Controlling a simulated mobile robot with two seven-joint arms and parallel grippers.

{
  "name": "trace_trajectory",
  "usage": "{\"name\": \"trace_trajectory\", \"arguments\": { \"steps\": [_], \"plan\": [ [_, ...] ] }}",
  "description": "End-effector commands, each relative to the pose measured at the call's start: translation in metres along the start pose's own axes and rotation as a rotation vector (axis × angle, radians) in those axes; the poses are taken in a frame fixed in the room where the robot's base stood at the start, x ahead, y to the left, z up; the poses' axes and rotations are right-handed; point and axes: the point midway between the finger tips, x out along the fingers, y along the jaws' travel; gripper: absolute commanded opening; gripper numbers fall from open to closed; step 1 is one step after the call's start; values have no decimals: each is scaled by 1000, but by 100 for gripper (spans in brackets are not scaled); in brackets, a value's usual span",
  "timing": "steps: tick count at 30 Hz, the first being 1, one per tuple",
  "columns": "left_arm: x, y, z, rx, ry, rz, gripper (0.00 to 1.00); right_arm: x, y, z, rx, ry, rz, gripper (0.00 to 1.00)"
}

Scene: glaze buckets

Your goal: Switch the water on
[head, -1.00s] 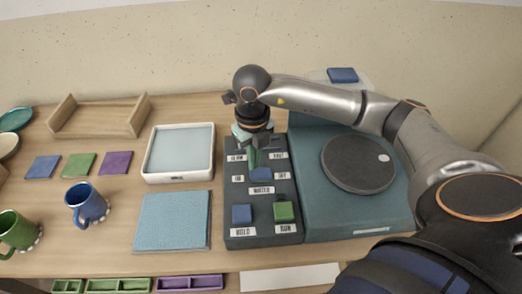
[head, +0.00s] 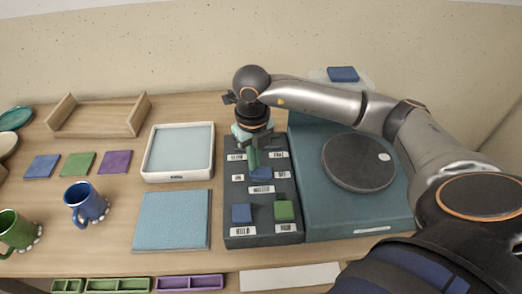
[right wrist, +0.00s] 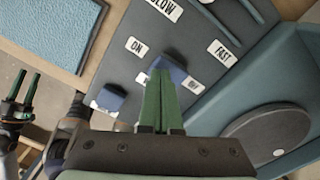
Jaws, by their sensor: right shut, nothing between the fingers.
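The control panel (head: 234,209) is a dark grey box with a blue water switch (head: 261,174) between its ON label (head: 238,178) and OFF label (head: 281,175). The switch (right wrist: 173,69) also shows in the right wrist view, partly covered by my fingers. I cannot tell which side of it is down. My right gripper (head: 253,165) is shut and empty, its green fingers pointing down at the switch from the back. In the right wrist view its fingertips (right wrist: 165,75) overlap the switch; contact is unclear. My left gripper (right wrist: 25,82) shows at the left edge there, fingers apart.
Blue HOLD (head: 241,213) and green RUN (head: 284,210) buttons sit at the panel's front. The teal wheel unit with its grey disc (head: 358,163) stands close on the right. A blue textured mat (head: 171,220) and white tray (head: 148,178) lie left.

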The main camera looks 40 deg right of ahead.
Motion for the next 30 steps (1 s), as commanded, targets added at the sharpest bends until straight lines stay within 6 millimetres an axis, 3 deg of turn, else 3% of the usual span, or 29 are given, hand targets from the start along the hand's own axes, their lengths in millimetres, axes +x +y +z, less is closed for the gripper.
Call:
{"name": "trace_trajectory", "arguments": {
  "steps": [30],
  "plan": [
    [9,-1,11,0,-1,0,50,17,0,0,0,1,-1,0]
  ]
}}
